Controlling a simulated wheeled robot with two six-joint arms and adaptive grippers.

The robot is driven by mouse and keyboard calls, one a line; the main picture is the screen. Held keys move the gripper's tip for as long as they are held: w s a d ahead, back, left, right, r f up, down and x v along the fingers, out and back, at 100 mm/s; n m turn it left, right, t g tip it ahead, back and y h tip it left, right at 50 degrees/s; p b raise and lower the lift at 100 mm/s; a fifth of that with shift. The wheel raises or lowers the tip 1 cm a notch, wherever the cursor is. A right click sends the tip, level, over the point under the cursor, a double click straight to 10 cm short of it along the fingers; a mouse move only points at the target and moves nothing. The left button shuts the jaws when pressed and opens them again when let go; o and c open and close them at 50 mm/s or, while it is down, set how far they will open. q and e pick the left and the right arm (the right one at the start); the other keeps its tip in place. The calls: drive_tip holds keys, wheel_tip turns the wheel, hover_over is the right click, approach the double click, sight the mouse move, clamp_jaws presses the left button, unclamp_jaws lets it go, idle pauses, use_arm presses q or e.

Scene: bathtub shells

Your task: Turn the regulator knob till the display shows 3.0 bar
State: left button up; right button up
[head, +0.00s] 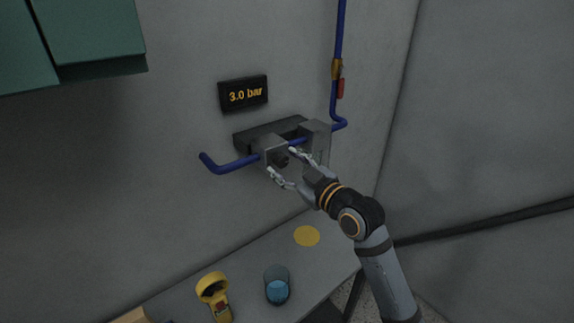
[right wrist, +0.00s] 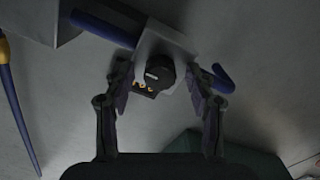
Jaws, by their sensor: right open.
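The display (head: 244,94) on the wall reads 3.0 bar in yellow digits. Below it is the grey regulator block (head: 272,144) with a dark knob (head: 281,159) on its front. In the right wrist view the dark round knob (right wrist: 158,72) sits between the two fingers, with the grey block behind it. My right gripper (head: 282,161) is open around the knob. Its fingers (right wrist: 158,80) stand to either side, with a visible gap to the knob in the wrist view. Part of the display shows behind the knob there. My left gripper is not in view.
A blue pipe (head: 232,164) runs through the regulator and rises on the right past a red-handled valve (head: 340,88). Below stands a grey table (head: 246,262) with a yellow tool (head: 214,292), a cup of blue liquid (head: 277,290) and a yellow disc (head: 307,236). A green cabinet (head: 90,30) hangs upper left.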

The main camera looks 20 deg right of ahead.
wheel_tip(320, 180, up, 10)
idle(0.4)
